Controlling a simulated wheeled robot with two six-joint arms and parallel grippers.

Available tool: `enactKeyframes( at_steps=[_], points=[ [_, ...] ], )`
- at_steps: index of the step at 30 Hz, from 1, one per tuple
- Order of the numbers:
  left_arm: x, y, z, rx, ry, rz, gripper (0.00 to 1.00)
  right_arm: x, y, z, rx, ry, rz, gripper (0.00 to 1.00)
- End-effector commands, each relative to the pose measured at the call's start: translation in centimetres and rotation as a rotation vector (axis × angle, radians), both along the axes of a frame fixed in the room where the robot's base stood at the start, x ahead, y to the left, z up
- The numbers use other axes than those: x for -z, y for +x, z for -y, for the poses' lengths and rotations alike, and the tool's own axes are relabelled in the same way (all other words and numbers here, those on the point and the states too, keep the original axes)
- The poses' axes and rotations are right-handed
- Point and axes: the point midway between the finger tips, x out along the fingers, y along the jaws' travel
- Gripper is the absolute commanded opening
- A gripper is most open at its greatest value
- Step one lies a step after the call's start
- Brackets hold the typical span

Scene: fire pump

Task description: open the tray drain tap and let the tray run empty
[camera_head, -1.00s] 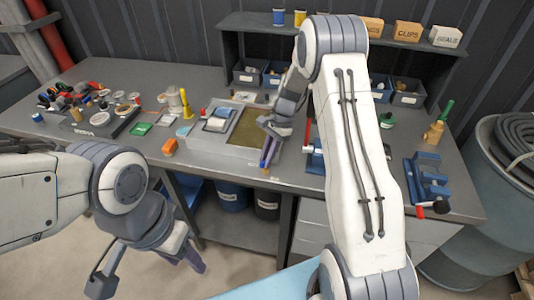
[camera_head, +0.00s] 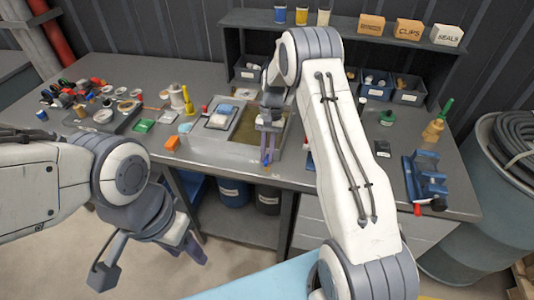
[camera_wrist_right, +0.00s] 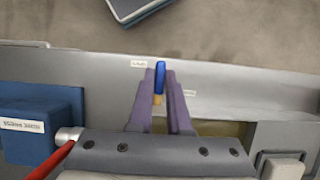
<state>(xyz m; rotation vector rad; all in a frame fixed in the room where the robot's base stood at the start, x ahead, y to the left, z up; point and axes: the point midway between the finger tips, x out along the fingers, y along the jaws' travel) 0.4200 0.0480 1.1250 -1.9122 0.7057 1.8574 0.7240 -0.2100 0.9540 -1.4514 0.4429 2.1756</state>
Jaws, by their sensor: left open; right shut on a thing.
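The grey tray (camera_head: 212,154) sits on the bench with murky brown liquid (camera_head: 247,128) in its open well. At its front right is the small tap, with a blue lever (camera_wrist_right: 160,75) and a brass-coloured part (camera_wrist_right: 157,99). My right gripper (camera_head: 267,155) reaches down over the tray's front. In the right wrist view the lever lies between its fingers (camera_wrist_right: 161,88), and they are shut on it. The lever points outward from the tray. I cannot see any flow from the tap. My left gripper (camera_head: 195,250) is open and empty, low in front of the bench.
A blue bucket (camera_head: 234,190) and a black bucket (camera_head: 267,197) stand under the bench below the tray's front. Tools and small parts crowd the bench's left.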

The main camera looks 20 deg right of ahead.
Motion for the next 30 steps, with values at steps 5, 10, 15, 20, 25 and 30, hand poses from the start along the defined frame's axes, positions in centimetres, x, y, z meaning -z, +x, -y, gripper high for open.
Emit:
enactKeyframes(
  at_steps=[5,10,15,20,25,30],
  points=[
    [-0.06,0.0,-0.01,0.0,0.0,0.0,0.5,-0.19,0.17,0.04,-0.014,-0.001,0.006,0.0],
    [-0.06,0.0,-0.01,0.0,0.0,0.0,0.5,-0.2,0.18,0.05,-0.015,-0.001,0.007,0.0],
    [-0.06,0.0,-0.01,0.0,0.0,0.0,0.5,-0.21,0.19,0.05,-0.015,-0.001,0.007,0.28],
    [-0.05,0.0,0.0,0.0,0.0,0.0,0.5,-0.13,0.12,0.03,-0.013,0.0,0.005,0.46],
    [-0.03,0.0,0.0,0.0,0.0,0.0,0.5,-0.08,0.08,0.02,-0.013,0.0,0.002,0.46],
    [0.37,0.0,0.0,0.0,0.0,0.0,0.5,-0.91,0.5,0.25,-0.012,0.0,0.005,0.46]
  ],
)
